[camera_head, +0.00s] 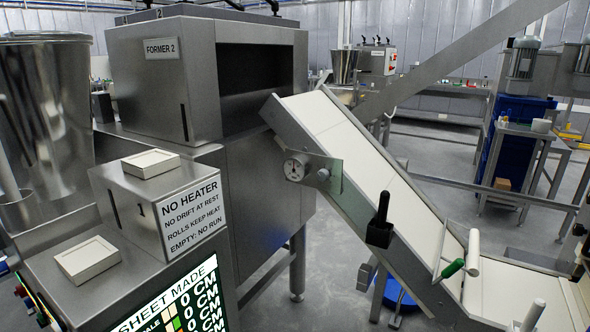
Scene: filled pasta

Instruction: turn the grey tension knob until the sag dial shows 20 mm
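The sag dial (297,168) is a small round gauge with a pale face on the side of the inclined conveyor, near its upper end. Its needle and numbers are too small to read. The grey tension knob (323,174) is a small round knob just right of the dial, on the same metal side plate (332,168). Nothing touches the knob or the dial. Neither of my grippers can be made out in the head view.
The inclined conveyor (345,135) slopes down to the right from the Former 2 machine (180,85). A black holder (380,234) sticks out from its side below the knob.

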